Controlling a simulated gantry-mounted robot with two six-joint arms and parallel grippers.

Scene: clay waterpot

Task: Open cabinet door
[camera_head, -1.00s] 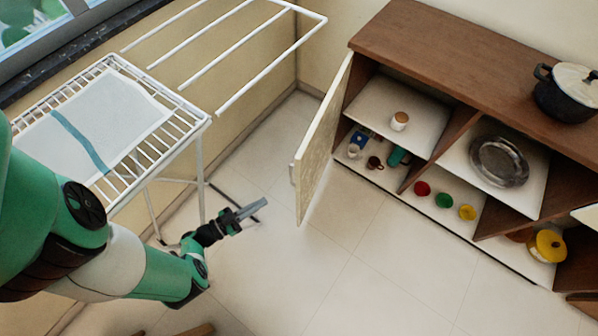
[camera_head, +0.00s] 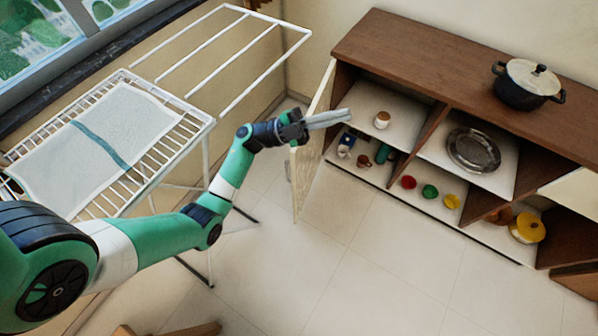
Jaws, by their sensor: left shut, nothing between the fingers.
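The cabinet (camera_head: 460,75) is a long brown wooden unit on the right with white shelves. Its left door (camera_head: 308,170) stands swung wide open, pale on its face, with a small handle on its outer side. My left gripper (camera_head: 345,117) is shut and empty. In the picture it crosses over the upper part of the open door, its fingers pointing right towards the shelf opening. I cannot tell whether it touches the door. My right gripper is not in view.
A black pot (camera_head: 527,84) with a white lid stands on the cabinet top. A metal plate (camera_head: 473,150), a small jar (camera_head: 382,120) and several cups and bowls are on the shelves. A white drying rack (camera_head: 193,125) with a cloth (camera_head: 95,150) stands left.

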